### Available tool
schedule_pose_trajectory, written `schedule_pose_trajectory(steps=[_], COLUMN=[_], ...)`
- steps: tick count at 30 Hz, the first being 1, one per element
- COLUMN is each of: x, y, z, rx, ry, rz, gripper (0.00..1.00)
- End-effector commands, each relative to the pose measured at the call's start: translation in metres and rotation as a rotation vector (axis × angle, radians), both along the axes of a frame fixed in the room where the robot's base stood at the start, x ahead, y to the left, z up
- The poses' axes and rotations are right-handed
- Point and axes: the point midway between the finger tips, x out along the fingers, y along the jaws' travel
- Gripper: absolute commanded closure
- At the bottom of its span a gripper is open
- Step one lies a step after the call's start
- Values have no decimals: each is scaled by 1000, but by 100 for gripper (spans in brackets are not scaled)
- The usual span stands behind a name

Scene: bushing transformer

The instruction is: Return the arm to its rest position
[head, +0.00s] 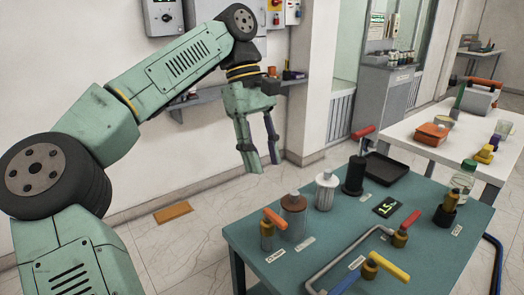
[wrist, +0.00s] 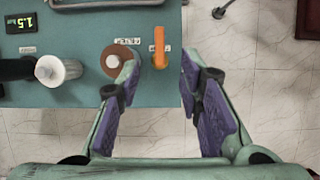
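My arm reaches in from the left in the head view, bent at the elbow. My gripper (head: 264,167) hangs downward past the table's back left edge, in the air. Its two fingers are apart and nothing is between them. In the wrist view my gripper (wrist: 160,64) is open too, with purple pads facing inward. Beneath and beyond the fingertips, the wrist view shows the edge of the teal table (wrist: 100,92) and bare floor. An orange-handled tool (wrist: 160,59) shows between the fingertips, lower down on the table.
The teal table (head: 330,239) holds a brown-topped cylinder (head: 294,219), a white ribbed cylinder (head: 326,191), a black cylinder (head: 354,177), a black tray (head: 386,168) and several coloured-handled tools. A wall shelf (head: 205,100) is behind my gripper. A white table (head: 425,135) stands at right.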

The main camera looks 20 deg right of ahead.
Motion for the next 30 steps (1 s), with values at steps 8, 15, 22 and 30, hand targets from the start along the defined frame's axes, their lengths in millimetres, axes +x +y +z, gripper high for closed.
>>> schedule_pose_trajectory(steps=[8,15,22,30], x=[2,2,-5,-79], y=[1,1,-18,-94], z=[6,6,0,75], rx=[-1,-1,-89,-728], ry=[-2,-2,15,271], rz=[1,1,12,207], gripper=[67,67,67,67])
